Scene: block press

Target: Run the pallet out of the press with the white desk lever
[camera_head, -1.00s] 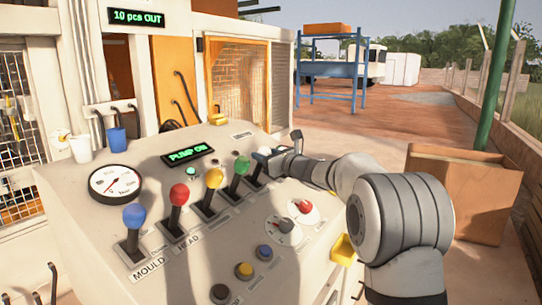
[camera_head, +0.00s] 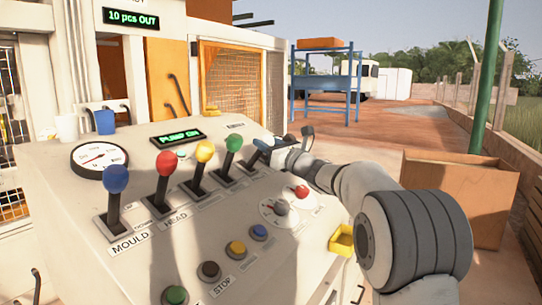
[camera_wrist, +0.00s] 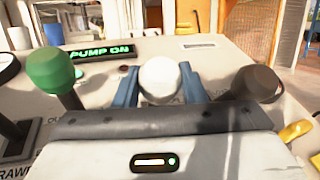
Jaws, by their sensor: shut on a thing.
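The white lever's round knob (camera_wrist: 160,78) stands between the two blue fingers of my gripper (camera_wrist: 160,86) in the wrist view. My gripper is shut on it. In the head view my gripper (camera_head: 264,147) is at the desk's far right, just past the green lever (camera_head: 233,145), and hides most or all of the white knob. The green lever's knob (camera_wrist: 50,69) is left of my fingers in the wrist view, apart from them. A black-knobbed lever (camera_wrist: 257,84) is close on the right. The pallet cannot be made out.
Yellow (camera_head: 204,152), red (camera_head: 166,163) and blue (camera_head: 116,179) levers line the desk leftward. A lit PUMP ON display (camera_head: 178,138) and a gauge (camera_head: 99,158) sit behind. A sign reads "10 pcs OUT" (camera_head: 131,19). A wooden bin (camera_head: 459,195) stands right.

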